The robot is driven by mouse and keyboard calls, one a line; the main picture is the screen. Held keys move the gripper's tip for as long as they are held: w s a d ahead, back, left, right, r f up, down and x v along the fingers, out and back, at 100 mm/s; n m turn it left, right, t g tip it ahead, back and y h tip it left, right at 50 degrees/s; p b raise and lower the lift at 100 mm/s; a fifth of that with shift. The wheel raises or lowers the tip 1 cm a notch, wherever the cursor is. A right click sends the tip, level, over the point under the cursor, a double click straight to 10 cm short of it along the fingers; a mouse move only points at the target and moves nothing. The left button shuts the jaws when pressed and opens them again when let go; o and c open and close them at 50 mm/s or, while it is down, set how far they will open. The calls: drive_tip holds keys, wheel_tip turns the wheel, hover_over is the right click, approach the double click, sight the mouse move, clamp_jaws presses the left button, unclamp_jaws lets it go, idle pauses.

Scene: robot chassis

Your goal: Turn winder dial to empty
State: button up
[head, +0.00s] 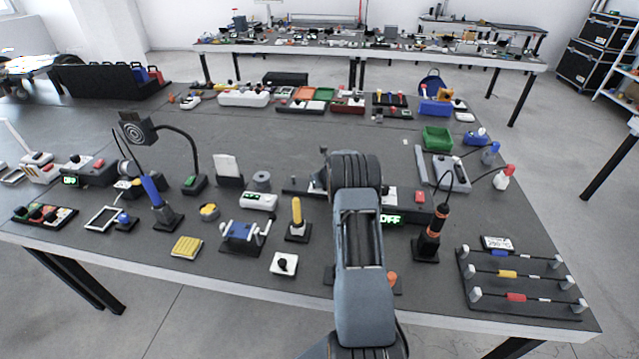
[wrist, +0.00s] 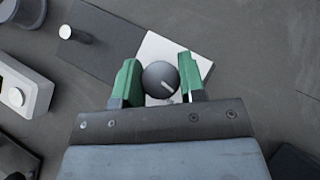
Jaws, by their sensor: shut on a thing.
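The winder dial (wrist: 160,79) is a dark round knob with a white pointer mark, on a white square plate (wrist: 196,62), in the wrist view. The mark points toward the lower right of that view. My gripper (wrist: 157,64) is shut on the dial, with one green finger at its left side and one at its right. No position labels can be read on the plate, and part of it is hidden by the fingers. In the head view my own arm hides the gripper and the dial.
A dark plate with a pale peg (wrist: 66,32) lies beside the dial's plate. A white box with a button (wrist: 18,97) stands at the left. In the head view a green OFF display (head: 390,219) and a black-orange tool (head: 430,238) stand close right of my arm.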

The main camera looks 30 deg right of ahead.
drive_tip(key=n+y, duration=0.3)
drive_tip(key=shift+d+n, duration=0.1)
drive_tip(key=shift+n, duration=0.3)
drive_tip(key=n+y+b, duration=0.1)
drive_tip(key=n+y, duration=0.1)
drive_tip(key=shift+w+n+g, duration=0.1)
drive_tip(key=shift+n+g, duration=0.2)
drive_tip(key=shift+f+n+g+y+b, duration=0.15)
drive_tip(key=shift+n+g+y+b, duration=0.15)
drive_tip(key=shift+n+y+b, duration=0.55)
drive_tip(key=shift+n+g+y+b, duration=0.65)
drive_tip(key=shift+n+g+b, duration=0.1)
drive_tip(key=shift+n, duration=0.8)
drive_tip(key=shift+r, duration=0.2)
drive_tip(key=shift+f+n+g+b, duration=0.1)
drive_tip(key=shift+n+g+b, duration=0.2)
drive_tip(key=shift+n, duration=0.2)
drive_tip(key=o, duration=0.7)
drive_tip(key=shift+a, duration=0.25)
drive_tip(key=shift+o, duration=1.1)
drive_tip(key=shift+d, duration=0.15)
